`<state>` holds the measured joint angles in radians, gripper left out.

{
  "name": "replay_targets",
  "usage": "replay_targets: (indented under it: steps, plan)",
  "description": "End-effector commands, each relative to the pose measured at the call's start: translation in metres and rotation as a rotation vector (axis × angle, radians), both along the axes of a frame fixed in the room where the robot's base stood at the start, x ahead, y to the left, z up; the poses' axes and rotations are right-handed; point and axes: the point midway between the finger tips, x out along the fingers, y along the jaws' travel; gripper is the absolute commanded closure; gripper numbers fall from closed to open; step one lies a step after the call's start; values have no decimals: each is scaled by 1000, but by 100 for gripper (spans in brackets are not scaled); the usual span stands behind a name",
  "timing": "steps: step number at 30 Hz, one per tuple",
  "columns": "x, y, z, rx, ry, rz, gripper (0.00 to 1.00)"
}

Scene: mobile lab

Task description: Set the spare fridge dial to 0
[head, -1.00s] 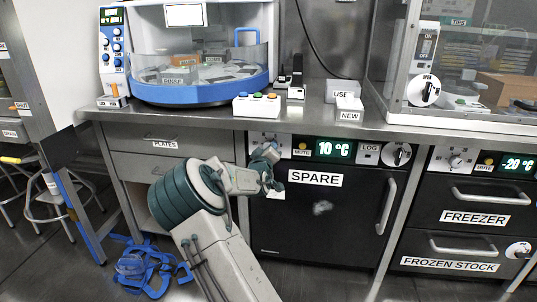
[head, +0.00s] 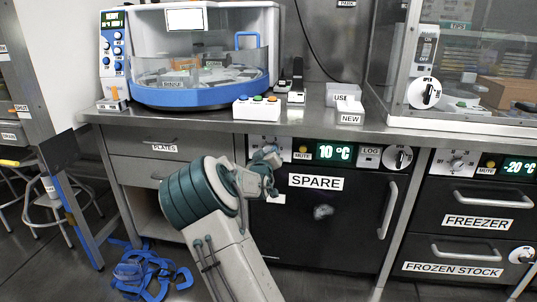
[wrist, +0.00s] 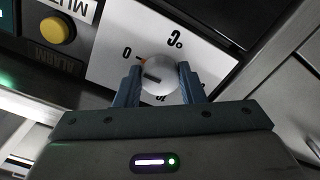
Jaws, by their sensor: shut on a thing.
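The spare fridge dial is a round white knob (wrist: 158,72) in the wrist view, on a white plate with "0" to its left, "°C" above and a partly hidden "10" below. A dark mark shows on the knob's lower left, and a small orange mark sits by its edge near the 0. My gripper (wrist: 157,82) is shut on the dial, one finger on each side.
A yellow alarm button (wrist: 57,30) is left of the dial in the wrist view. The fridge's LOG switch (head: 369,156) and another dial (head: 398,158) are to the right. The counter edge (head: 300,126) runs just above. Blue straps (head: 150,272) lie on the floor.

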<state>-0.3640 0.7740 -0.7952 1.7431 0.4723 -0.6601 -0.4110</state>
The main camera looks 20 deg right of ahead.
Motion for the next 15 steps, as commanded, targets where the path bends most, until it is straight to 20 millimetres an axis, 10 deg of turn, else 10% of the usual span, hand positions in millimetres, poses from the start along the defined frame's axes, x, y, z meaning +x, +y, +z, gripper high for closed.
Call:
replay_targets:
  steps: [3, 15]
  plan:
    - [-1, -1, -1, 2, 2, -2, 43]
    - [-6, 4, 1, 0, 1, -1, 43]
